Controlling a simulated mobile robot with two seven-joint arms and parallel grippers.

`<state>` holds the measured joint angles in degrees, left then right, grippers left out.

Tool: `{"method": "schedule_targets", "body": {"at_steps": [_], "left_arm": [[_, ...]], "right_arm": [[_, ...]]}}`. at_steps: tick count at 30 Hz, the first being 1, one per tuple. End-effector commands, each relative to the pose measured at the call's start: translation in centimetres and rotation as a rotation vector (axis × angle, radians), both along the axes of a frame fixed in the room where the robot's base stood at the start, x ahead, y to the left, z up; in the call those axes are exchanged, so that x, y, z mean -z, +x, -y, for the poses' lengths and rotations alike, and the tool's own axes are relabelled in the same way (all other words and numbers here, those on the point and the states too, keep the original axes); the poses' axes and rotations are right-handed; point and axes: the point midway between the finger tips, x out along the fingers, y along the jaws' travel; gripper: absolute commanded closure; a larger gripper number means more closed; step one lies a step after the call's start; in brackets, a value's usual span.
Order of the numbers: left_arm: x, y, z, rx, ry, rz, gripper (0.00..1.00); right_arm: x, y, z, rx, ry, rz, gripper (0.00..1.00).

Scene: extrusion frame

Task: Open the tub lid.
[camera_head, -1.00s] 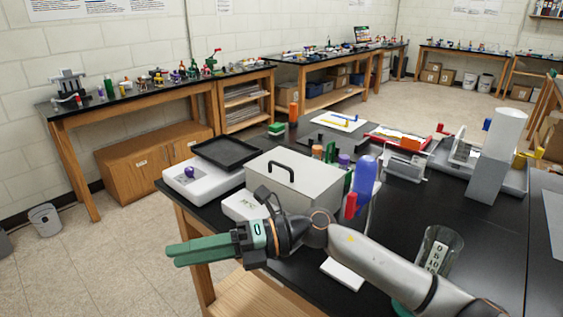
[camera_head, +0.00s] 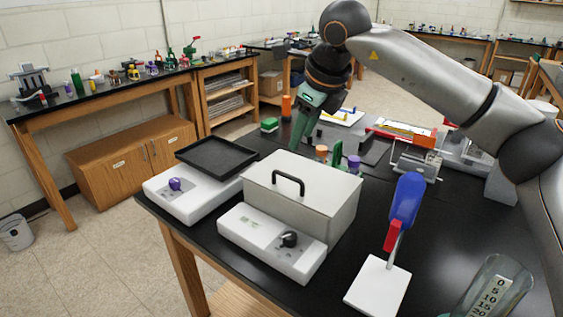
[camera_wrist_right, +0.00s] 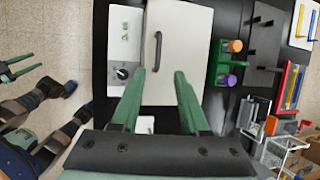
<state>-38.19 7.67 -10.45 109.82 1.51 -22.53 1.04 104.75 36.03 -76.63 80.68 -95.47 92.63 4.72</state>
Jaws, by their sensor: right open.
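The tub (camera_head: 325,217) is a pale grey box on the black bench, and its flat lid (camera_head: 263,176) lies closed on top. A black bar handle (camera_head: 288,181) stands on the lid; it also shows in the wrist view (camera_wrist_right: 158,50). My right gripper (camera_head: 297,147) points down just behind the tub in the head view. In the wrist view its green fingers (camera_wrist_right: 160,73) are spread apart and empty, with the lid between and beyond them. Two green fingers of my left gripper (camera_wrist_right: 14,70) show apart at the left edge of the wrist view, away from the tub.
A white unit with a black knob (camera_head: 267,240) stands before the tub. A white unit with a black tray (camera_head: 215,157) stands left. A blue-handled tool on a white base (camera_head: 378,287) stands right.

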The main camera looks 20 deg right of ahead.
Motion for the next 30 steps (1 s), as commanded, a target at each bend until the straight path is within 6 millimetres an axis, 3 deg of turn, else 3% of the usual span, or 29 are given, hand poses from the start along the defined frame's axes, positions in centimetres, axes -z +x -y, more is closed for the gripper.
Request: {"method": "schedule_targets", "body": {"at_steps": [5, 18, 30], "left_arm": [[0.1, -0.9, 0.1, 0.001, 0.0, -0.02, 0.5], [-1.1, -0.9, 0.1, 0.001, -0.002, -0.02, 0.5], [-1.3, -0.7, 0.2, 0.0, -0.003, -0.016, 0.5]], "right_arm": [[2.4, 1.0, -0.2, -0.001, 0.0, -0.006, 0.55], [9.7, 4.3, -1.1, -0.003, 0.002, -0.004, 0.55], [11.0, 4.9, -1.2, -0.003, 0.004, -0.001, 0.55]]}}
